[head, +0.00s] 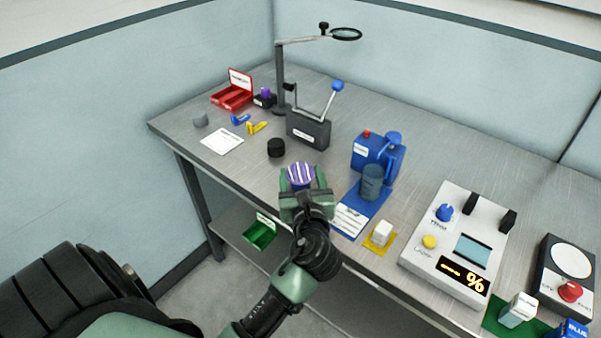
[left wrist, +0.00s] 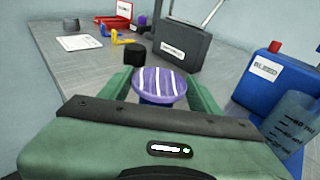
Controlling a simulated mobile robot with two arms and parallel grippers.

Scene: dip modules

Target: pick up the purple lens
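The purple lens (head: 300,175) is a round disc with white stripes, near the front edge of the bench in the head view. My left gripper (head: 304,184) is at it, with a green finger on each side. In the left wrist view the purple lens (left wrist: 159,83) fills the space between the finger ends, and the fingers (left wrist: 160,92) appear closed on its sides. A darker blue part shows just under the disc. The gripper body hides the lens's underside, so I cannot tell whether it touches the bench. My right gripper is not in view.
A black cylinder (head: 276,147) and a dark grey box (head: 308,130) with a lever stand behind the lens. A blue device (head: 377,155) and a blue-grey beaker (head: 371,183) stand to its right. A red tray (head: 232,95) is at the back left. Bare bench lies left of the lens.

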